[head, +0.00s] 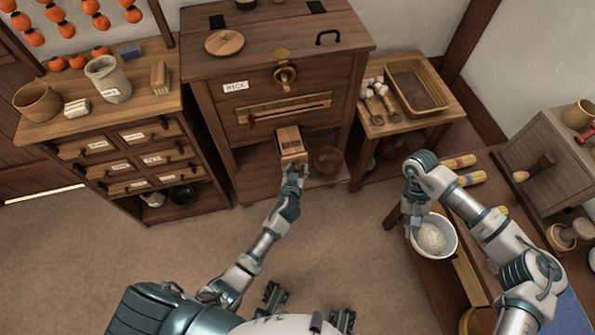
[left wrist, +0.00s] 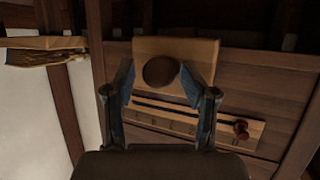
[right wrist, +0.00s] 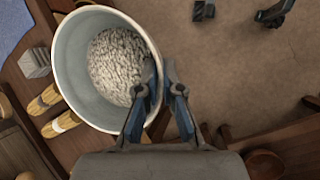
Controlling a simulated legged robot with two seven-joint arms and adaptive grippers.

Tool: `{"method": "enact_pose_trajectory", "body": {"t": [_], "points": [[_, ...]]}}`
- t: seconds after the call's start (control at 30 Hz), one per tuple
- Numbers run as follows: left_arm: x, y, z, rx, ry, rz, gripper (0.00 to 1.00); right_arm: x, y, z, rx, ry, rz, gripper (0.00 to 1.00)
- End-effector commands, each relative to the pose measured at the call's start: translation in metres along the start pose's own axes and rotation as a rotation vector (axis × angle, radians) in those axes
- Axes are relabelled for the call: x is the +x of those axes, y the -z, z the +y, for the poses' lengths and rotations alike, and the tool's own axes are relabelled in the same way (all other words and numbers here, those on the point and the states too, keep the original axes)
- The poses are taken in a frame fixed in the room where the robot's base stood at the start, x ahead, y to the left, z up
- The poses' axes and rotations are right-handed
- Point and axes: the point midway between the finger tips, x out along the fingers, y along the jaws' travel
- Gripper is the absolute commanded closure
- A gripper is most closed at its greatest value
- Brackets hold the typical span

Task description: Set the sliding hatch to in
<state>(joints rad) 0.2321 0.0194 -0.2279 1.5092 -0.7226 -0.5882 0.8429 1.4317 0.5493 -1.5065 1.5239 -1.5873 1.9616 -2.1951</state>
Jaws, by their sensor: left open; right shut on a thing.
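The sliding hatch (head: 291,139) is a light wooden block-like piece sticking out of the front of the brown cabinet, below a slotted scale. In the left wrist view its end face (left wrist: 195,52) carries a round dark knob (left wrist: 161,71). My left gripper (head: 292,169) is at this end, open, with its fingers (left wrist: 160,85) either side of the knob; contact cannot be told. My right gripper (head: 414,229) is shut on the rim of a white bowl (right wrist: 68,60) of pale grain, which also shows in the head view (head: 452,245).
The slotted scale (head: 290,107) has a small red-brown slider (head: 252,119). A brown bowl (head: 329,159) stands on the cabinet's lower shelf, right of the hatch. A side stand with a tray (head: 440,105) is at right, a drawer chest (head: 120,160) at left. The floor in front is clear.

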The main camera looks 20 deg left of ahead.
Motion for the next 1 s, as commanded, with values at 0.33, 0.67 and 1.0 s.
{"method": "enact_pose_trajectory", "body": {"t": [0.33, 0.67, 1.0], "points": [[-0.059, -0.002, 0.000, -0.004, -0.002, -0.002, 0.45, 0.000, 0.000, 0.000, 0.001, 0.000, 0.000, 1.00], [-0.111, -0.001, 0.000, -0.002, -0.002, -0.001, 0.45, 0.000, 0.001, 0.000, 0.000, 0.000, 0.000, 1.00], [-0.116, 0.000, 0.000, -0.001, -0.002, -0.001, 0.45, 0.000, 0.001, 0.000, 0.000, 0.000, -0.001, 1.00]]}}
